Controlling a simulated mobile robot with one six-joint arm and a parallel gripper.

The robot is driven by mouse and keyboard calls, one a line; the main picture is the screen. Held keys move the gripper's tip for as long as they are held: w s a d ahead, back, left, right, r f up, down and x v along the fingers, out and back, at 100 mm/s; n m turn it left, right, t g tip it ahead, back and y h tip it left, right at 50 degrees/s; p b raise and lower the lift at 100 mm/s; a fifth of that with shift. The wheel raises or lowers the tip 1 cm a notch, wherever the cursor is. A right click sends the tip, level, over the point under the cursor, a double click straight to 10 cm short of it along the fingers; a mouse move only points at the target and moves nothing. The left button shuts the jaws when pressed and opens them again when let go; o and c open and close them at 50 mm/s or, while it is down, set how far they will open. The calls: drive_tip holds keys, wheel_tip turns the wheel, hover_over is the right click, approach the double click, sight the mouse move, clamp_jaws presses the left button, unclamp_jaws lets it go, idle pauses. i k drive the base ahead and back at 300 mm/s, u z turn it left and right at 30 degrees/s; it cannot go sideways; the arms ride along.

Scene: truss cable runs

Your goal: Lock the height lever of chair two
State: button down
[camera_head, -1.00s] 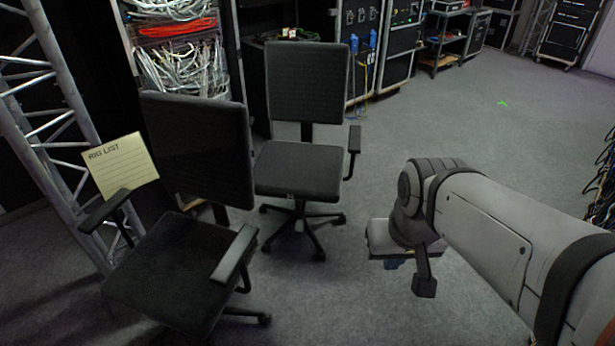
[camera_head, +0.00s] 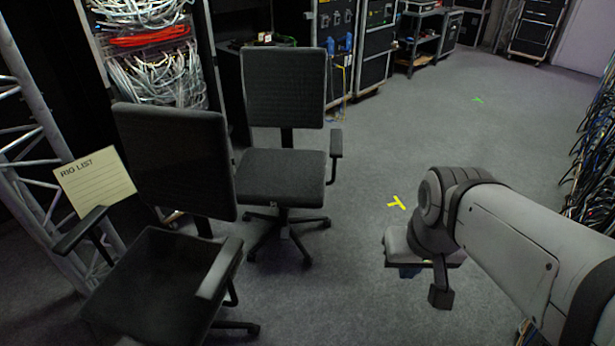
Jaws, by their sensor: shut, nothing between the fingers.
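Two black office chairs stand at the left. The nearer chair (camera_head: 172,160) is at the lower left, with its armrests showing and part of its base cut off or hidden. The farther chair (camera_head: 282,90) stands behind it, upright on a five-star base. A small pale spot shows on its column below the seat. I see no number on either chair and cannot make out a height lever on either. My gripper (camera_head: 440,297) hangs at the end of my grey arm, right of both chairs and well apart from them. It is shut and empty, small and dark in view.
A note reading "RIG LIST" (camera_head: 95,181) is by the truss (camera_head: 40,150) at the left. Racks with cables (camera_head: 155,70) and black cases (camera_head: 355,45) stand behind the chairs. Cable bundles (camera_head: 595,160) line the right edge. Carpet with a yellow mark (camera_head: 396,202) is open in the middle.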

sight(284, 234)
drive_tip(key=u, duration=0.05)
drive_tip(key=i, duration=1)
drive_tip(key=z, duration=0.05)
